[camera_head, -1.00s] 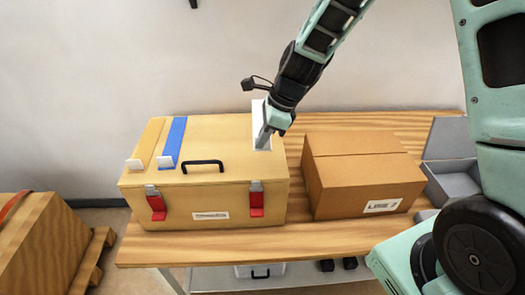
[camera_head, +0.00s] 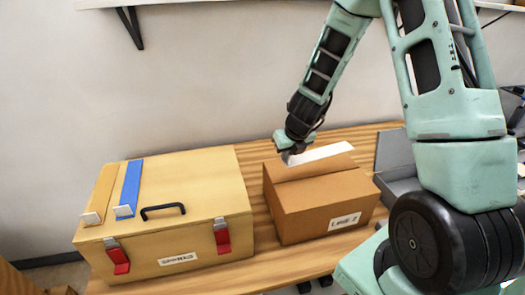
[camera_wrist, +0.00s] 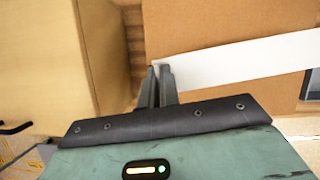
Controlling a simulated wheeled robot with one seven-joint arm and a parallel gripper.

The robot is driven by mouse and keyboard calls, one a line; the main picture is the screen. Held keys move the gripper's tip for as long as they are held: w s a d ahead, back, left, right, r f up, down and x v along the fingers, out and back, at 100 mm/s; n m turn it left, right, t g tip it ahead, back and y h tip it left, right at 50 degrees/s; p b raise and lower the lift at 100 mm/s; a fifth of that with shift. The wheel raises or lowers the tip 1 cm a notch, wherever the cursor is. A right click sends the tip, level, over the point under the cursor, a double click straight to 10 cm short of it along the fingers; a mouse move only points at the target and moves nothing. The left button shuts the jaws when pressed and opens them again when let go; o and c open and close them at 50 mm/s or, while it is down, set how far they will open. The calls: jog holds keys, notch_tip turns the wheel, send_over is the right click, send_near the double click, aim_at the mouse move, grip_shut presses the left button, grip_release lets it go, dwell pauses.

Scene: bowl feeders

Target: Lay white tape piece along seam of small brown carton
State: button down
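The white tape piece (camera_head: 322,153) is a flat strip with its left end at my gripper (camera_head: 286,159). It stretches right over the back part of the small brown carton's top (camera_head: 318,195). In the wrist view the tape (camera_wrist: 250,62) runs from my closed fingers (camera_wrist: 160,72) across the carton (camera_wrist: 215,25) to the right edge. I cannot tell whether the tape touches the carton. The carton is closed, with a label on its front; a seam line crosses its top in front of the tape. My gripper is at the carton's back left corner.
A tan case (camera_head: 190,215) with a black handle, red latches and yellow and blue strips stands left of the carton, a narrow gap between. A grey open box (camera_head: 396,160) stands right of it. The wooden table (camera_head: 255,180) shows around them.

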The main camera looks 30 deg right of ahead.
jog(key=shift+s+d+f+m, duration=0.2)
jog(key=shift+d+f+m, duration=0.1)
jog(key=shift+d, duration=0.2)
notch_tip(320, 180, down, 8)
jog(key=b, duration=0.7)
jog(key=shift+b, duration=0.35)
jog(key=shift+f+b, duration=0.35)
jog(key=shift+b, duration=0.15)
dwell(0.4)
jog(key=c, duration=1.6)
grip_release()
jog(key=shift+o, duration=0.2)
jog(key=shift+r, duration=0.15)
jog(key=p+v, duration=0.8)
jog(key=v, duration=0.9)
jog(key=shift+a, duration=0.35)
